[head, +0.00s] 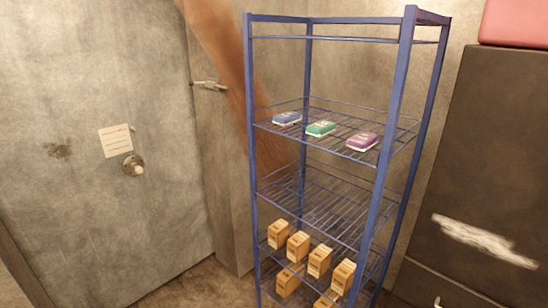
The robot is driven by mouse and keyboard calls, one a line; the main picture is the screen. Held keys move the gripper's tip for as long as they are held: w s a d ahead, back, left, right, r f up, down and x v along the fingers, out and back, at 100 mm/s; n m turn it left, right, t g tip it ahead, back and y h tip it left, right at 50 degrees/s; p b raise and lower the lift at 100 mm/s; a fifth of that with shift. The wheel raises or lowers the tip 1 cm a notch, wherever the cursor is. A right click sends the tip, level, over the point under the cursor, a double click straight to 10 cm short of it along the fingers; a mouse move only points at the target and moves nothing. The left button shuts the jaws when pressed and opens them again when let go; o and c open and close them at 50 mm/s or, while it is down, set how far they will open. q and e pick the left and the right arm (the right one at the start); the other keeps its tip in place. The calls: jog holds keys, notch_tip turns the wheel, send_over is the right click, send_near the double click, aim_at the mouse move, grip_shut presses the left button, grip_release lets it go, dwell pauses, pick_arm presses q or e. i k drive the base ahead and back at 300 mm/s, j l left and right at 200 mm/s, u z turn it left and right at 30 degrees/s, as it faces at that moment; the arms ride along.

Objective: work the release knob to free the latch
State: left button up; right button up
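A round metal plate with a pale, stubby knob (138,170) is fixed on the grey door-like panel (95,235) at the left in the head view. It appears to be the release knob. A paper notice (115,140) is stuck just above and left of it. A small metal bar or handle (209,85) juts out near the panel's right edge, higher up; I cannot tell whether it is the latch or how it is set. Neither of my grippers shows in this view, and nothing touches the knob.
A blue wire shelf rack (252,150) stands right of the panel. It bears a blue pack (287,118), a green pack (321,128), a purple pack (363,141) and several tan cartons (298,246) lower down. A dark cabinet (475,170) with a red box (515,22) stands far right.

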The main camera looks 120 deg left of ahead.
aim_at(138, 170)
jog(key=u, duration=4.9)
jog(key=i+l+z, duration=0.25)
jog(key=i, duration=1.1)
jog(key=i+z, duration=0.25)
jog(key=i, duration=1.15)
